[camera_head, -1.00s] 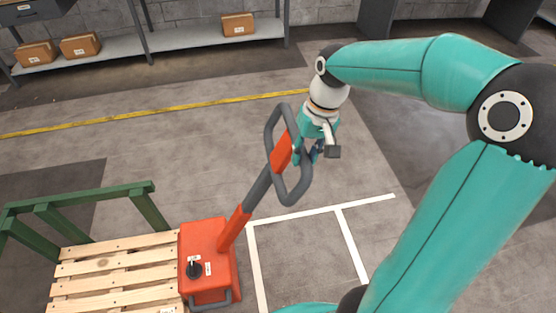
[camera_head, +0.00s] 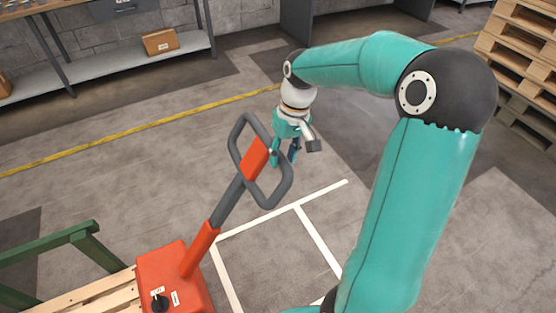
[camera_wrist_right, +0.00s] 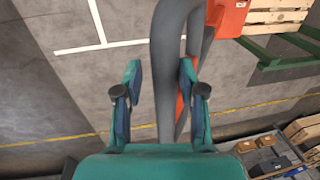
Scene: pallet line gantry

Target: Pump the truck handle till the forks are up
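The pallet truck's handle, a dark grey loop (camera_head: 233,150) with an orange centre, stands tilted up on a red-orange shaft (camera_head: 200,250) from the red truck body (camera_head: 172,278). The forks are not visible. My right gripper (camera_head: 285,162) is at the far right side of the loop. In the right wrist view my right gripper (camera_wrist_right: 160,70) has its fingers apart, with the grey loop bar (camera_wrist_right: 167,75) showing between them, nearer the right finger. I cannot tell whether it touches. My left gripper is out of view.
A wooden pallet (camera_head: 85,297) and a green frame (camera_head: 50,250) are at the lower left. A pallet stack (camera_head: 520,50) stands at the upper right. A grey shelf (camera_head: 120,60) with boxes lines the wall. White-lined floor (camera_head: 290,260) right of the truck is clear.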

